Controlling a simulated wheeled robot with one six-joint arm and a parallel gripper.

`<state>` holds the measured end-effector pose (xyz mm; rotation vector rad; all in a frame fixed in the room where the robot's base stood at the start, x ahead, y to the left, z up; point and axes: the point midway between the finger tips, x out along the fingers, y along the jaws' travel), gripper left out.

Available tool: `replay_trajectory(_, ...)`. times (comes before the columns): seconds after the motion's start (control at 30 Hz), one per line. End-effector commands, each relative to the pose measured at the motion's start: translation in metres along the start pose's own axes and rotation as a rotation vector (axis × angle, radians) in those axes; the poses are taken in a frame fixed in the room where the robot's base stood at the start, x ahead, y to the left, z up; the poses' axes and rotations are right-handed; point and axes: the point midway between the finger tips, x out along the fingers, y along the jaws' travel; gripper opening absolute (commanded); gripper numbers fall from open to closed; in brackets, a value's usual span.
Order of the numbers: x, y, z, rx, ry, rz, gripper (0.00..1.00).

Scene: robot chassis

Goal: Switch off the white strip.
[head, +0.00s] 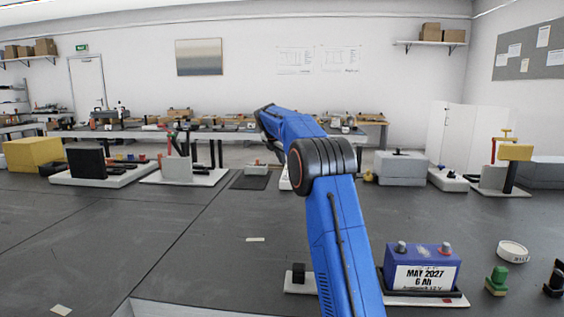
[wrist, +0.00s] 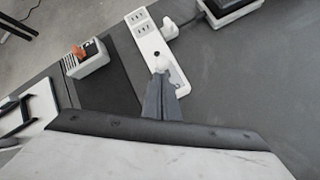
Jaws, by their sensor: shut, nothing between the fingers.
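The white strip (wrist: 142,41) lies on the dark surface in the wrist view, with two outlets near its top end and a white plug (wrist: 168,30) in it with a dark cord. My gripper (wrist: 161,72) is shut and empty, its tips over the lower part of the strip. The tips hide part of the strip there, including any switch under them. I cannot tell whether they touch it. In the head view only a sliver of the strip (head: 284,181) shows beside my blue arm, and the gripper is hidden behind the arm.
A dark device on a white base (wrist: 228,8) is at upper right. In the head view, a blue battery (head: 421,268) stands front right; the left foreground is mostly clear.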

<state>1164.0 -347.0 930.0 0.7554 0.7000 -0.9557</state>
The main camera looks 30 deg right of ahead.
Motion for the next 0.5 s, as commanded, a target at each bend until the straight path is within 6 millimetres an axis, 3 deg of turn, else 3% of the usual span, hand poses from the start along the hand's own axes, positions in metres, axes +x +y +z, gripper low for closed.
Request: replay_trajectory(0.5, -0.1, 0.001, 0.0, 0.0, -0.001, 0.003, 0.0)
